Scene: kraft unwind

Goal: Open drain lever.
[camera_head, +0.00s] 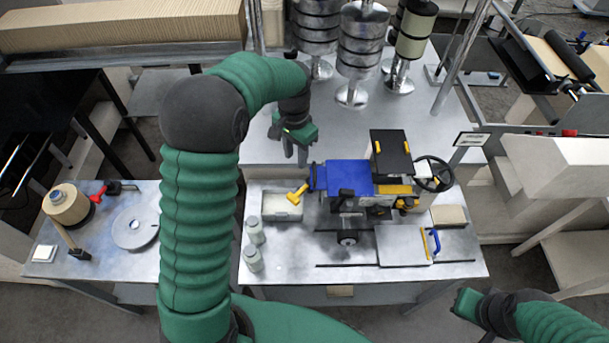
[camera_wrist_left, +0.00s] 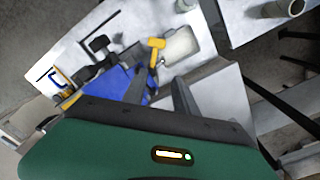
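A yellow-handled lever (camera_head: 298,195) sticks out from the left side of a blue machine (camera_head: 348,174), above a small grey tray (camera_head: 282,213). It looks like the drain lever. In the left wrist view the yellow handle (camera_wrist_left: 156,46) lies just beyond the fingers, beside the pale tray (camera_wrist_left: 181,46). My left gripper (camera_head: 296,156) points down, behind and above the lever, apart from it. Its two fingers (camera_wrist_left: 161,98) are spread with nothing between them. My right gripper (camera_head: 466,303) is at the lower right, away from the table; its finger opening cannot be made out.
Two grey bottles (camera_head: 254,245) stand in front of the tray. A black box (camera_head: 391,152) and a handwheel (camera_head: 433,174) are at the machine's right. Metal rollers (camera_head: 362,45) stand behind. A side table at left holds a spool (camera_head: 67,205) and a red-handled tool (camera_head: 98,194).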

